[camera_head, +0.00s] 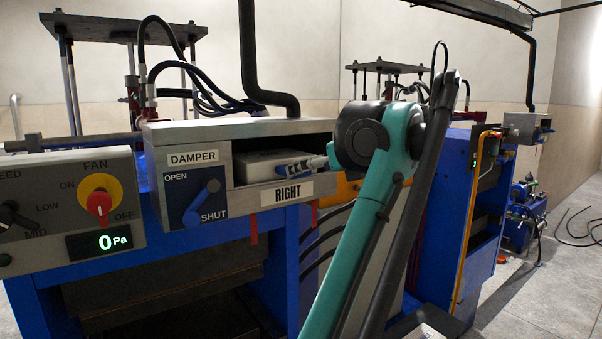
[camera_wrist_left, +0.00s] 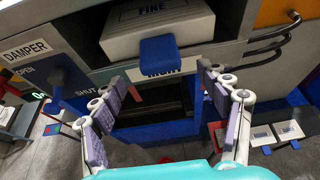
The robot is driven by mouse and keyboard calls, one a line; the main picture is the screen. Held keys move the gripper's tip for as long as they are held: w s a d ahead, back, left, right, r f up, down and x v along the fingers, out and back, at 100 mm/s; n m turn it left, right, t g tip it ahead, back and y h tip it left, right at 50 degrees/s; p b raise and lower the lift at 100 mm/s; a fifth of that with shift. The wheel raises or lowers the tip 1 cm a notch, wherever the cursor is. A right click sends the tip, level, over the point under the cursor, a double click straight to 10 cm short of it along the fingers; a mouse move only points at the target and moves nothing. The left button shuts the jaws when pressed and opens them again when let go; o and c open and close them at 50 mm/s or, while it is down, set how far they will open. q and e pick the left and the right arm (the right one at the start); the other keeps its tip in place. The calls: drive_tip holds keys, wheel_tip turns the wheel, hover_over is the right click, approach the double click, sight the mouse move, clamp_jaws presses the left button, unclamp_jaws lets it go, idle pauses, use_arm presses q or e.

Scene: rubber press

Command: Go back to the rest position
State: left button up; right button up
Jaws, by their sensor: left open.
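My left gripper (camera_head: 296,167) is at the open front of a grey metal housing marked RIGHT (camera_head: 321,138) in the head view, its fingers pointing left. In the left wrist view the left gripper (camera_wrist_left: 165,108) has its fingers spread apart with nothing between them. Beyond the fingertips is a white box (camera_wrist_left: 145,33) with dark lettering and a blue block (camera_wrist_left: 160,54) at its front. The white box also shows inside the housing in the head view (camera_head: 258,160). Whether a finger touches the housing is unclear. My right gripper is not in view.
A damper lever (camera_head: 205,195) sits on the housing's left front, beside a fan control panel (camera_head: 75,215) reading 0 Pa. Blue press frames (camera_head: 290,270) stand below and at right. Hoses and a yellow pipe (camera_head: 470,215) run nearby. Open floor (camera_head: 545,300) lies at far right.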

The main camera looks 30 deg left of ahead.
use_arm(q)
drive_tip(key=v, duration=0.5)
idle(0.3)
